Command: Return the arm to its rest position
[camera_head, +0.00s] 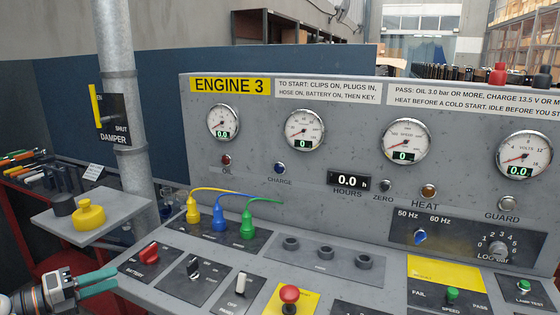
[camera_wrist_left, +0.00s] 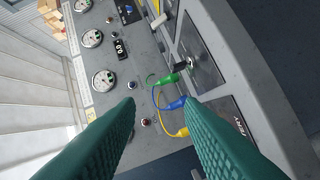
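My left gripper (camera_head: 116,279) is at the lower left in the head view, in front of the left end of the sloping engine panel (camera_head: 228,280). Its two teal fingers are apart with nothing held between them. The left wrist view also shows the open fingers (camera_wrist_left: 160,104), with the panel beyond them. The red battery switch (camera_head: 149,253) is a little up and right of the fingertips in the head view. My right gripper is in neither view.
Yellow (camera_head: 193,211), blue (camera_head: 219,220) and green (camera_head: 247,228) plugs with leads stand on the panel. A grey shelf with a yellow knobbed piece (camera_head: 89,215) juts out at left, by a vertical pipe (camera_head: 118,70). A red mushroom button (camera_head: 289,294) is at the front.

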